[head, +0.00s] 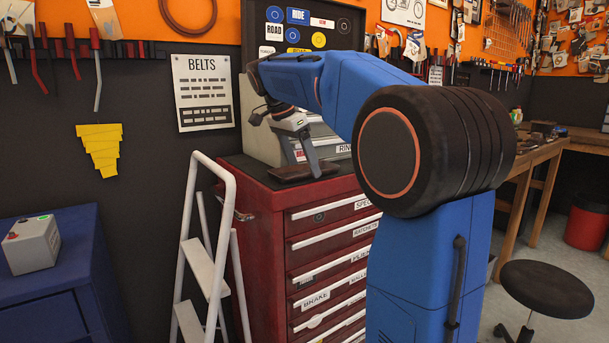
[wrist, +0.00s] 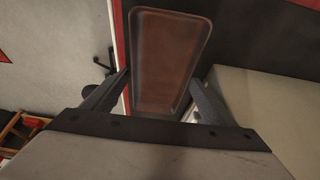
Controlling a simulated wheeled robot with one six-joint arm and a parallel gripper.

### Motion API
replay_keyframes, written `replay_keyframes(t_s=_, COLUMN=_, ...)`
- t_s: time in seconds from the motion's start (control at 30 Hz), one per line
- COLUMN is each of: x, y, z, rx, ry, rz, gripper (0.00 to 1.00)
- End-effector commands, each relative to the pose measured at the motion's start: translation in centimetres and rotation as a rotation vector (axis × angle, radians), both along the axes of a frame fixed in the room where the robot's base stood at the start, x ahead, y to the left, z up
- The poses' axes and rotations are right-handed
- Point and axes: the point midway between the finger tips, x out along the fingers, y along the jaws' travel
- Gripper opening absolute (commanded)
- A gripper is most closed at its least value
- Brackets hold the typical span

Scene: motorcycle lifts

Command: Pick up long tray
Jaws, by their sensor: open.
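The long tray (head: 292,174) is dark brown and shallow, and lies on top of the red tool cabinet near its front left. In the wrist view the tray (wrist: 160,60) stretches away from me, with its near end between the two fingers. My gripper (head: 308,160) points down at the tray from above. In the wrist view my gripper (wrist: 160,78) is open, with one finger at each long side of the tray. I cannot tell whether the fingers touch it.
The red cabinet (head: 265,228) has several labelled drawers. A grey case (head: 262,140) stands behind the tray. A white stepladder (head: 213,260) leans beside the cabinet's left side. A blue cabinet (head: 60,270) with a small grey box (head: 32,245) is at far left. A black stool (head: 546,290) stands right.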

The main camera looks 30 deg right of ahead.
Motion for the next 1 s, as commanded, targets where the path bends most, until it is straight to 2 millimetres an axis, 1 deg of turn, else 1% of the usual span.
replay_keyframes(t_s=0.2, x=0.0, y=0.0, z=-0.1, rx=0.0, ry=0.0, rz=0.0, gripper=0.79)
replay_keyframes(t_s=0.27, x=0.0, y=0.0, z=0.0, rx=0.0, ry=0.0, rz=0.0, gripper=0.65)
replay_keyframes(t_s=0.3, x=0.0, y=0.0, z=0.0, rx=0.0, ry=0.0, rz=0.0, gripper=0.55)
replay_keyframes(t_s=0.37, x=0.0, y=0.0, z=0.0, rx=0.0, ry=0.0, rz=0.0, gripper=0.41)
replay_keyframes(t_s=0.63, x=0.0, y=0.0, z=0.1, rx=0.0, ry=-0.001, rz=0.0, gripper=0.41)
replay_keyframes(t_s=0.77, x=-0.2, y=0.0, z=0.7, rx=0.0, ry=0.0, rz=-0.001, gripper=0.41)
replay_keyframes(t_s=0.87, x=-1.5, y=-0.1, z=0.7, rx=0.0, ry=-0.002, rz=0.0, gripper=0.41)
replay_keyframes(t_s=0.97, x=-3.2, y=-0.1, z=0.7, rx=0.0, ry=-0.002, rz=0.0, gripper=0.41)
replay_keyframes(t_s=1.0, x=-4.1, y=-0.2, z=0.7, rx=0.0, ry=-0.001, rz=-0.001, gripper=0.41)
